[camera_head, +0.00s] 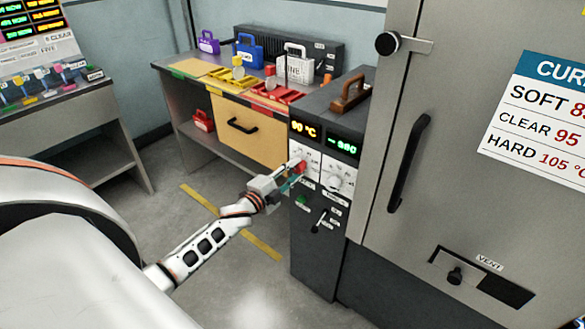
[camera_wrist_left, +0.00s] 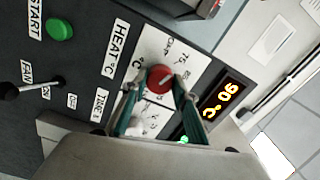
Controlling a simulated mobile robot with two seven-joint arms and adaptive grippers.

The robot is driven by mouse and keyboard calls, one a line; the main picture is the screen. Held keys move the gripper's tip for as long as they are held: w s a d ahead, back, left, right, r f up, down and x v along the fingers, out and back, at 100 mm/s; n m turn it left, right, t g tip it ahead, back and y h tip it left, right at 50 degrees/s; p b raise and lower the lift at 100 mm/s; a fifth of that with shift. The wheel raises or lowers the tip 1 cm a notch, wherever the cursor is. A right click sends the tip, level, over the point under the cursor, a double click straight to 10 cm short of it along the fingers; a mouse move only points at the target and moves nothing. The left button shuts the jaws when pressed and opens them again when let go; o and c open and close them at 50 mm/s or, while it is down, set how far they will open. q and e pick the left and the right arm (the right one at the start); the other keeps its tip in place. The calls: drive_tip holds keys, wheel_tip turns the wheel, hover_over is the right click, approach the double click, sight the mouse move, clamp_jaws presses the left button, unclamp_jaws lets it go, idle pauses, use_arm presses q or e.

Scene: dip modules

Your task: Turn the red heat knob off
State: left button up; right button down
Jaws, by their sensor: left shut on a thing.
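The red heat knob (camera_head: 301,168) is on the left side of the dark control panel, below an amber temperature display (camera_head: 303,129). In the left wrist view the red knob (camera_wrist_left: 159,79) is round with a pale pointer line, on a white dial plate (camera_wrist_left: 180,55) beside the HEAT °C label. My left gripper (camera_head: 292,178) reaches the panel from the left. Its two teal fingers (camera_wrist_left: 160,85) are shut on opposite sides of the knob. The amber display (camera_wrist_left: 220,98) appears rotated in the wrist view and reads 90 °C. My right gripper is in neither view.
A white timer knob (camera_head: 335,181) sits close to the right of the heat knob. A green start button (camera_head: 302,201) and fan lever (camera_head: 320,220) are below. A large grey door (camera_head: 460,190) stands right. A drawer bench (camera_head: 220,155) stands behind; floor in front is clear.

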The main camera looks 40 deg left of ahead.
use_arm(q)
drive_tip(key=shift+r+n+p, duration=0.1)
drive_tip(key=shift+n+p, duration=0.4)
drive_tip(key=shift+n, duration=0.4)
drive_tip(key=shift+n+p, duration=1.1)
drive_tip(key=shift+n, duration=1)
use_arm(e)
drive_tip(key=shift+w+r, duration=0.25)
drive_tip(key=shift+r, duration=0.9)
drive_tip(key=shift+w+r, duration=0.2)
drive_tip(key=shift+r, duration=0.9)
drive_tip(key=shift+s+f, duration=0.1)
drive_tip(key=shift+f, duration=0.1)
use_arm(q)
drive_tip(key=o, duration=1.1)
drive_tip(key=s, duration=1.2)
drive_tip(key=shift+a, duration=0.45)
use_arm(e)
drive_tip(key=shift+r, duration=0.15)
